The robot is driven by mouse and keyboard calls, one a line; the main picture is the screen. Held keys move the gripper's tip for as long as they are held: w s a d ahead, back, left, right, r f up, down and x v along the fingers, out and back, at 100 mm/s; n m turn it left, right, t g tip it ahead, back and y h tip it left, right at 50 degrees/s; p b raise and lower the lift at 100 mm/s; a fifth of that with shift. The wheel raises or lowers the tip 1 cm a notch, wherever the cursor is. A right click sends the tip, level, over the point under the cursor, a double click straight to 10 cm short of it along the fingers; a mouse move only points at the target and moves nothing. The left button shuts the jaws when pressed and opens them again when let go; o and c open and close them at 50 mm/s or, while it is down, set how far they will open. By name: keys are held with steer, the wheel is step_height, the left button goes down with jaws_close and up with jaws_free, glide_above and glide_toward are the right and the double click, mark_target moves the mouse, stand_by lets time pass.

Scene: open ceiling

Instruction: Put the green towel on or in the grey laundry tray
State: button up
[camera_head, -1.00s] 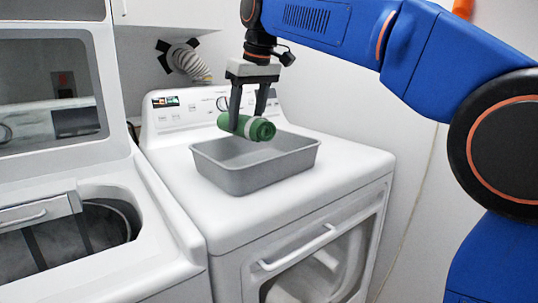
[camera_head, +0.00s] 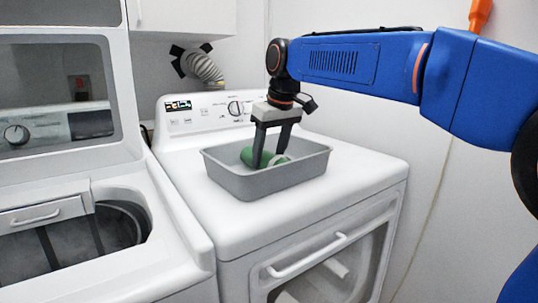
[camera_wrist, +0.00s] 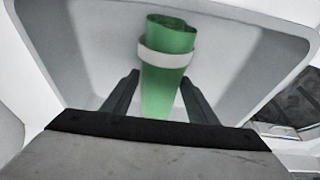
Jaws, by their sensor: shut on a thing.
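The green towel (camera_head: 247,156) is a roll with a white band, lying low inside the grey laundry tray (camera_head: 262,185). In the wrist view the towel (camera_wrist: 168,70) lies between my two fingers, with the tray's pale floor and walls around it. My gripper (camera_head: 268,163) points down into the tray and is shut on the towel. The tray's front wall hides the towel's lower side, so I cannot tell whether it touches the tray floor. In the wrist view my gripper (camera_wrist: 160,100) shows a finger on each side of the roll.
The tray stands on top of a white dryer (camera_head: 330,205), with free surface around it. An open white washer (camera_head: 90,215) stands to the left.

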steer(key=o, duration=1.3)
steer(key=shift+f, duration=0.1)
steer(key=shift+c, duration=0.2)
steer(key=v, duration=1.2)
steer(key=s+d+f+m, duration=0.2)
steer(key=s+d+f, duration=0.25)
steer(key=d, duration=0.35)
steer(key=s+d+f+m, duration=0.2)
steer(key=s+d+f, duration=0.4)
steer(key=s+f, duration=0.2)
steer(key=s+d+f+m+t+h, duration=0.1)
steer(key=s+d+f, duration=0.5)
steer(key=f, duration=0.7)
steer(key=s+d+f+m+t+h, duration=0.1)
steer(key=s+d+f+m, duration=0.1)
steer(key=s+d+f, duration=0.4)
steer(key=s+f, duration=0.4)
steer(key=shift+d+f+m, duration=0.15)
steer(key=shift+d+m, duration=0.15)
steer(key=shift+d, duration=0.05)
